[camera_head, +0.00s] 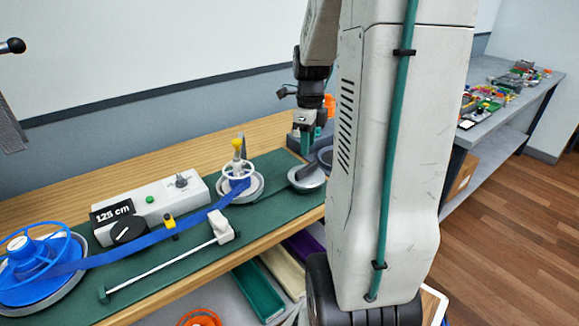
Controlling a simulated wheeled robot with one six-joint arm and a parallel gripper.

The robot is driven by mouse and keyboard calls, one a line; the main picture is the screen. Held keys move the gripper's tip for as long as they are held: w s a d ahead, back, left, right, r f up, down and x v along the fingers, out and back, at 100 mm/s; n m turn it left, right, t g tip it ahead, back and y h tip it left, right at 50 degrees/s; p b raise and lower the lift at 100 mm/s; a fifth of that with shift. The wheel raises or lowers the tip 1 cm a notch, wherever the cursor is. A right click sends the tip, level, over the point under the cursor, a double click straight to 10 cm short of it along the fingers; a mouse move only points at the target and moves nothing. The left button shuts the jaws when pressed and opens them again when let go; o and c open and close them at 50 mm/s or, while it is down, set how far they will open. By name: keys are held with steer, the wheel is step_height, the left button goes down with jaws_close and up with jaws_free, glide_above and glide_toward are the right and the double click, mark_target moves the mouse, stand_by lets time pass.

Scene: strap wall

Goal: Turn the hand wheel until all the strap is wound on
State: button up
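The hand wheel (237,168) is a small white spoked wheel with an upright yellow knob (237,143), on a metal disc at the right part of the green mat. A blue strap (150,239) runs from it, leftward, to a big blue reel (40,252) at the lower left. Some blue strap shows around the post under the white wheel. Strap also shows at the blue reel. My gripper (310,142) points down, right of the hand wheel and apart from it. Its teal fingertips are small and partly overlapped, so their opening is unclear.
A white box (178,192) with a "125 cm" sign (112,212) and a black dial stands behind the strap. A white rod (165,268) lies in front. A grey round part (306,178) is below my gripper. My arm hides the bench's right end.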

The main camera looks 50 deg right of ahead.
mark_target(307, 166)
steer(key=n, duration=2.8)
steer(key=shift+r, duration=0.1)
steer(key=n, duration=1.1)
steer(key=shift+n, duration=0.3)
steer(key=n, duration=0.4)
steer(key=shift+n, duration=0.3)
steer(key=n, duration=0.5)
steer(key=shift+f+n, duration=0.3)
steer(key=shift+f, duration=0.3)
step_height(307, 166, down, 7)
steer(key=shift+r, duration=0.15)
jaws_close()
